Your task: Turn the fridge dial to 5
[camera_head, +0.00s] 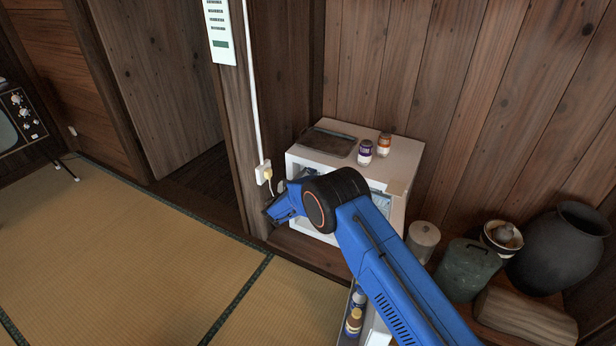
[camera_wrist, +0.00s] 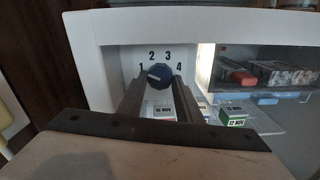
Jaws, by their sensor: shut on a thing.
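The small white fridge (camera_head: 402,155) stands against the wooden wall in the head view, its front open. In the wrist view its white frame (camera_wrist: 105,30) surrounds the lit interior. The dark blue dial (camera_wrist: 161,75) sits on a white panel with the numbers 1, 2, 3 and 4 showing around it; no 5 is visible. A small pale mark shows at the dial's upper left, but I cannot tell its exact reading. My gripper (camera_wrist: 160,84) has one finger on each side of the dial and is shut on it. In the head view my arm hides the dial.
Two jars (camera_head: 365,152) and a dark tray (camera_head: 329,142) sit on the fridge. Small labelled boxes (camera_wrist: 233,117) lie inside near the dial. The door shelf holds bottles (camera_head: 354,321). A plugged outlet (camera_head: 264,172) is left; pots (camera_head: 561,247) stand right. Tatami (camera_head: 150,255) is clear.

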